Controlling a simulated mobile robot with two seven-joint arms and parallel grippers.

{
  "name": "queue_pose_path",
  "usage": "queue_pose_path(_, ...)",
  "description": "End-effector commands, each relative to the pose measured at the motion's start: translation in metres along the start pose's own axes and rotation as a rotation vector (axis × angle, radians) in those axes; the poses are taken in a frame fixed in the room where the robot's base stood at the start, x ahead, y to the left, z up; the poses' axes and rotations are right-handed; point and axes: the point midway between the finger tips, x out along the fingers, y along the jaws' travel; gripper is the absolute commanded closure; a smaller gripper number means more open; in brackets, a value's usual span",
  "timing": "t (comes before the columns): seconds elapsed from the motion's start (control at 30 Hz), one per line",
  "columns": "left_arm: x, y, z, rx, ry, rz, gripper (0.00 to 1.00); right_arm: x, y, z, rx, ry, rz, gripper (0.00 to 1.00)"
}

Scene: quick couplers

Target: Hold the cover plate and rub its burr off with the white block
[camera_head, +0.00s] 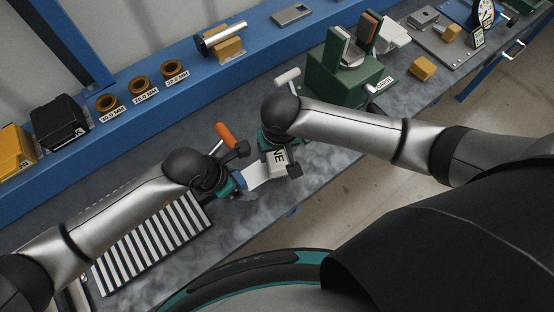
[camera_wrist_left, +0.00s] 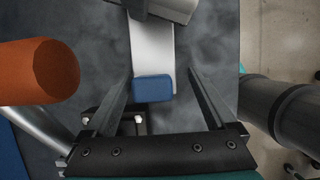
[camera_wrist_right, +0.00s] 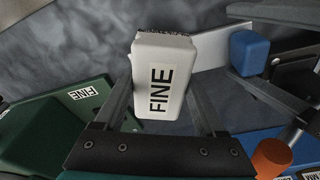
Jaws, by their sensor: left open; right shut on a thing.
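The cover plate (camera_head: 264,170) is a pale metal strip with a blue end (camera_head: 241,178), above the grey bench. My left gripper (camera_head: 236,184) is open; in the left wrist view its fingers (camera_wrist_left: 158,80) stand on either side of the blue end (camera_wrist_left: 153,88), with gaps visible. My right gripper (camera_head: 277,160) is shut on the white block (camera_wrist_right: 160,75), marked FINE. The block's dark, rough far end is beside the plate (camera_wrist_right: 207,48) in the right wrist view; I cannot tell whether they touch. I cannot make out the burr.
An orange handle (camera_head: 226,136) is close to my left gripper. A striped board (camera_head: 152,243) lies at left front. A green fixture (camera_head: 335,82) stands at back right, with a yellow block (camera_head: 423,67) beyond. Brown rings (camera_head: 141,85) line the blue shelf.

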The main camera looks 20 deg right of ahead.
Motion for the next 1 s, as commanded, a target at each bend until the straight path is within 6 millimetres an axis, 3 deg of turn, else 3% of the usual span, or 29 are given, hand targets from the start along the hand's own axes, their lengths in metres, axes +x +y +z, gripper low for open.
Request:
queue_pose_path(0.37, -0.014, 0.001, 0.001, 0.000, -0.003, 0.001, 0.10, 0.000, 0.000, 0.000, 0.000, 0.001, -0.001, 0.86)
queue_pose_path(1.0, -0.111, 0.001, 0.000, 0.000, -0.002, 0.002, 0.10, 0.000, 0.000, 0.000, 0.000, 0.001, -0.001, 0.86)
